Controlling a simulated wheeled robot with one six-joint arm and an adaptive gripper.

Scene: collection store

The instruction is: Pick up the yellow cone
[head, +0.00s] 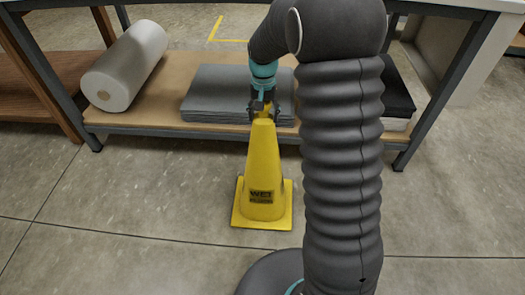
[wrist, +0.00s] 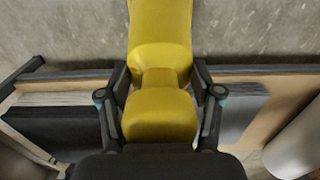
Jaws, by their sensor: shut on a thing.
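The yellow cone (head: 263,165) stands upright in the head view, with a square base and a dark printed label reading "WET". Its base appears to be on or close to the concrete floor; I cannot tell which. My gripper (head: 262,108) is at the cone's top, coming from above. In the wrist view the cone (wrist: 160,110) fills the middle, and my gripper (wrist: 160,98) has one finger against each side of its upper part. The gripper is shut on the cone. The cone's base is out of the wrist view.
Behind the cone is a workbench with a low wooden shelf (head: 170,75). On it lie a white roll (head: 125,65), a stack of grey sheets (head: 215,90) and a black flat item (head: 397,92). The floor (head: 120,200) to the left and in front is clear.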

